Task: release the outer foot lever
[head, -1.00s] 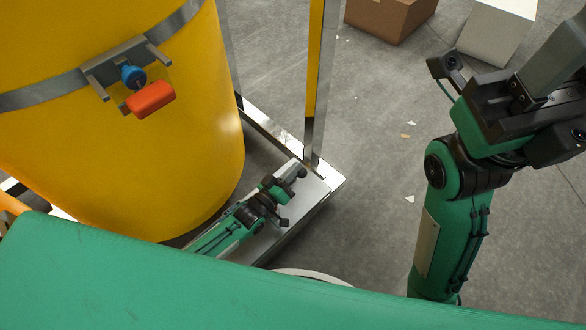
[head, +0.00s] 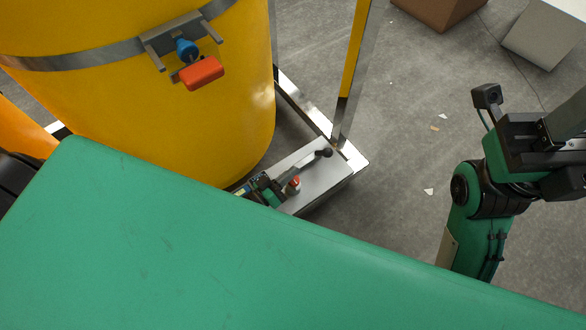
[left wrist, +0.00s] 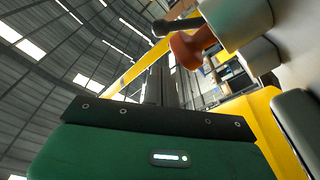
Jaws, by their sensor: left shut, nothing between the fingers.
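The foot lever (head: 304,163) is a grey bar with a black ball end, angled up to the right over a metal box at the skid's corner. I cannot tell whether it is the outer one. A red knob (head: 294,182) on a pale collar sits beside it; an orange-red knob (left wrist: 190,48) shows close up in the left wrist view. My left gripper (head: 264,187) is shut and empty, at the near-left end of the lever, partly hidden by a green panel. I cannot tell whether it touches the lever. My right gripper (head: 560,130) is cut off at the right edge.
A large yellow tank (head: 140,110) stands at left, with a red-handled blue fitting (head: 201,72) on its band. A yellow and metal post (head: 350,75) rises behind the metal box (head: 335,178).

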